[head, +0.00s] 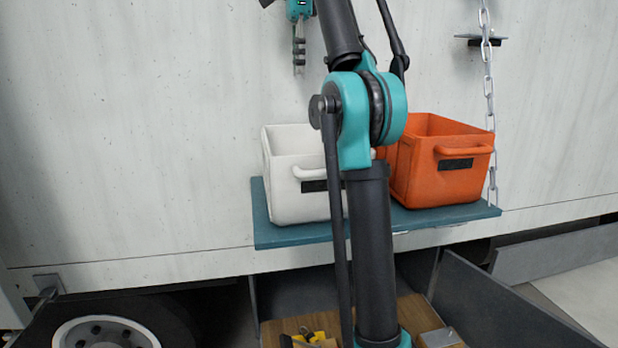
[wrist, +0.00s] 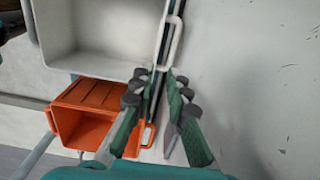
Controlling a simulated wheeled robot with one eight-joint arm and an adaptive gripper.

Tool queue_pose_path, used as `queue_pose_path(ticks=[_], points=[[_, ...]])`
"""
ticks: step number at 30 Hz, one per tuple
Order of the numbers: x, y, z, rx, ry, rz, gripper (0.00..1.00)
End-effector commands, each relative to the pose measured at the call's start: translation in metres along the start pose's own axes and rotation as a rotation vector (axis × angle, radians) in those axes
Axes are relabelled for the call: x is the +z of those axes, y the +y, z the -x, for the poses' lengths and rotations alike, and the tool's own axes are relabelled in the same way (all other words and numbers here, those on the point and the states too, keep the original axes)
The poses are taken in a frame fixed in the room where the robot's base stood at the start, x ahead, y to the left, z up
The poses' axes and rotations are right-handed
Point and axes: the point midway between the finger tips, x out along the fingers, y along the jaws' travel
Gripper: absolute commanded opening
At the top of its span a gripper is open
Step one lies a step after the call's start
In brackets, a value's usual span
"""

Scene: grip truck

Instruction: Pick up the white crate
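The white crate (head: 290,198) stands upright on the left part of a teal shelf (head: 262,222). My arm hides its right side in the head view. In the wrist view the white crate (wrist: 90,66) fills the top left, open and empty where visible, with its looped handle (wrist: 179,40) beyond my fingertips. My gripper (head: 299,66) hangs above the crate near the top of the head view, pointing down. In the wrist view my gripper (wrist: 160,80) has its two fingers apart with nothing held between them. No contact with the crate shows.
An orange crate (head: 440,178) stands right of the white one on the shelf; it also shows in the wrist view (wrist: 95,95). A pale wall (head: 130,130) rises behind. A chain (head: 487,90) hangs at the shelf's right end. A wheel (head: 105,332) is at lower left.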

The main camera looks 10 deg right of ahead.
Motion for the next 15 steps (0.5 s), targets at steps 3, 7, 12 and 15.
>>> queue_pose_path(ticks=[3, 7, 12, 15], points=[[0.0, 0.001, -0.01, 0.0, 0.0, 0.002, 0.15], [0.0, 0.001, -0.023, -0.001, 0.0, 0.002, 0.15], [0.0, 0.002, -0.045, -0.001, 0.0, 0.003, 0.15], [0.0, 0.002, -0.06, -0.001, 0.0, 0.003, 0.15]])
